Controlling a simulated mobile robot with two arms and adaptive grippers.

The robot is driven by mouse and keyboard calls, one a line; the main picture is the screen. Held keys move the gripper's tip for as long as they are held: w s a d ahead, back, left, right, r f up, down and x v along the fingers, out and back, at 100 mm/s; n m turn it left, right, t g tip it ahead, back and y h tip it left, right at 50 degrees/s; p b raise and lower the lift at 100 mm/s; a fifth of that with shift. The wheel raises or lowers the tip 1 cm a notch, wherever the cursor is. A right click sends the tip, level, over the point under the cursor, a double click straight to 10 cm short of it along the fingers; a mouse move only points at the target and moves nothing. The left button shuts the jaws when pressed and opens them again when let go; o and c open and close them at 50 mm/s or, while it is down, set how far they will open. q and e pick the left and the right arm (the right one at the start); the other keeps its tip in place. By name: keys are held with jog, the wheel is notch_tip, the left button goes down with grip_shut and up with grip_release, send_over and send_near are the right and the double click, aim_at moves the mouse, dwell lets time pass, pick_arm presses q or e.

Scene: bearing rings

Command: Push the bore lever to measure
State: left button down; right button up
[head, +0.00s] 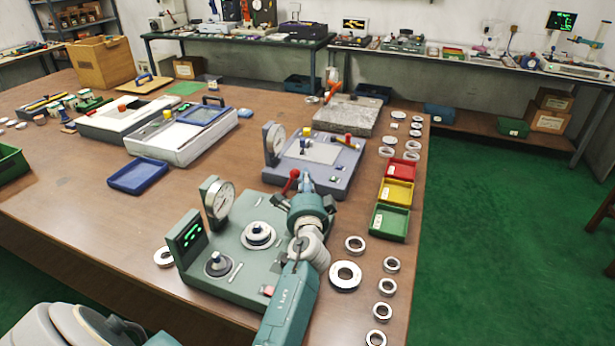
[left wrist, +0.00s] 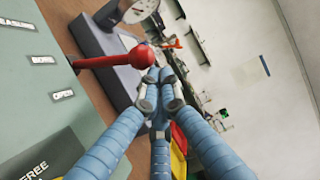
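The bore lever, a red rod with a red ball knob (head: 294,174), stands at the far right side of the grey-green gauge station (head: 215,285). In the left wrist view the ball knob (left wrist: 140,57) and rod come in from the left, beside labels that seem to read MEASURE, BORE and OPEN. My left gripper (head: 306,181) is over the station's right side, just right of the knob. In the left wrist view its blue-grey fingers (left wrist: 158,82) are drawn together with nothing between them. The tips are very near the knob; contact is unclear. My right gripper is out of view.
A dial gauge (head: 219,201) and a green display (head: 188,238) stand on the station. A second gauge stand (head: 315,160) is behind it. Red (head: 401,169), yellow (head: 396,192) and green (head: 390,221) bins line the right edge. Several steel rings (head: 346,275) lie to the right.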

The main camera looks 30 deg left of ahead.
pick_arm(q)
jog(key=a+r+n+p, duration=0.1)
jog(key=p, duration=0.1)
jog(key=a+r+n+p, duration=0.1)
jog(key=p, duration=0.2)
jog(key=s+a+r+h+p, duration=0.1)
jog(key=a+p, duration=0.1)
jog(key=shift+r+n+g+p, duration=0.1)
jog(key=shift+n+g+p, duration=0.25)
jog(key=shift+n+g, duration=0.05)
jog(key=shift+n+g+h, duration=0.3)
jog(key=shift+n, duration=0.5)
jog(key=shift+s+a+p, duration=0.2)
jog(key=shift+a+p, duration=0.35)
jog(key=shift+a, duration=0.4)
jog(key=shift+s+a+p, duration=0.25)
jog(key=shift+a+p, duration=0.35)
jog(key=shift+a, duration=0.35)
jog(key=shift+s+a+p, duration=0.2)
jog(key=shift+a+p, duration=0.35)
jog(key=shift+a, duration=0.4)
